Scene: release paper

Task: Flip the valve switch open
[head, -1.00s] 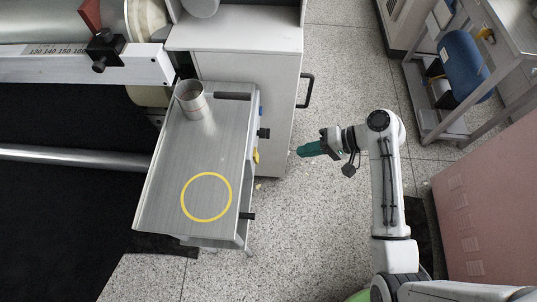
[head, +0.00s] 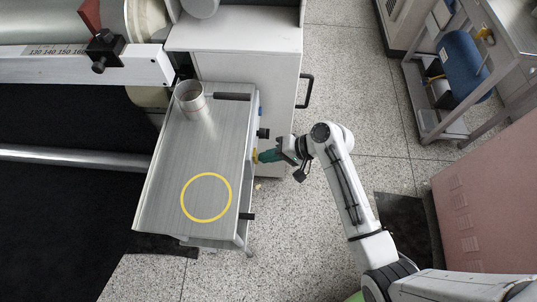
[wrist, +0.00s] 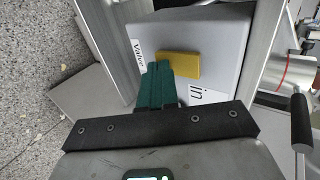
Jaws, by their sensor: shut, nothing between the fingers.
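The valve switch is a yellow bar (wrist: 179,66) on a grey box (wrist: 215,35) labelled "Valve" and "in" in the wrist view. In the head view only a small part of the yellow switch (head: 254,156) shows at the right side of the metal table. My gripper (head: 259,157) has teal fingers and is shut and empty. Its fingertips (wrist: 158,68) are right beside the near left end of the yellow bar. I cannot tell whether they touch it.
The metal table (head: 165,185) carries a paper roll core (head: 190,101) and a yellow ring marking (head: 184,199). Black handles stick out along its right side. A white cabinet (head: 245,70) stands behind it.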

